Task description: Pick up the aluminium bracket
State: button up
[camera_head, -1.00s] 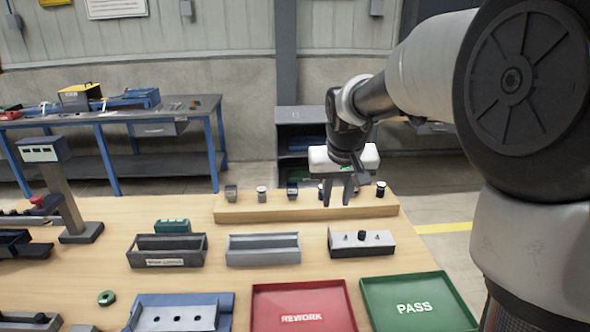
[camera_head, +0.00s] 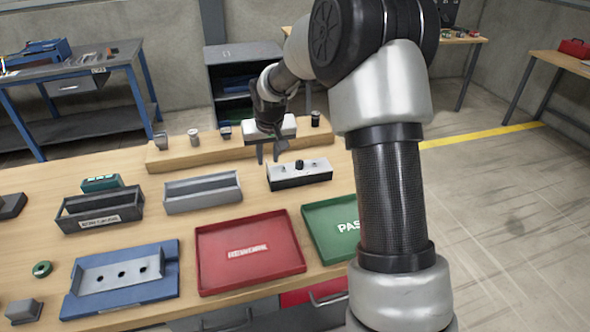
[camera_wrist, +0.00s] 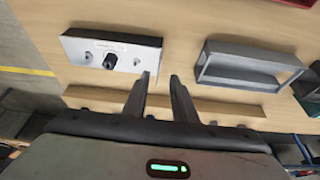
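A light grey, channel-shaped part with three dark holes (camera_head: 120,272), which looks like the aluminium bracket, lies in a blue fixture (camera_head: 163,290) at the front left of the table in the head view. It does not show in the wrist view. My gripper (camera_head: 270,156) is far behind and to the right of it, above the back of the table near the raised wooden strip. In the wrist view my gripper (camera_wrist: 160,78) has its two fingers apart with nothing between them.
A white-topped block with a black knob (camera_head: 299,173) stands close to my gripper. A grey open tray (camera_head: 203,192) and a dark bin (camera_head: 100,211) stand left of it. Red (camera_head: 250,252) and green (camera_head: 322,232) trays lie in front. Small parts line the wooden strip (camera_head: 180,157).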

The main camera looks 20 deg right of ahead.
jog(key=x, duration=0.5)
jog(key=shift+w+d, duration=0.15)
jog(key=shift+w, duration=0.1)
grip_shut()
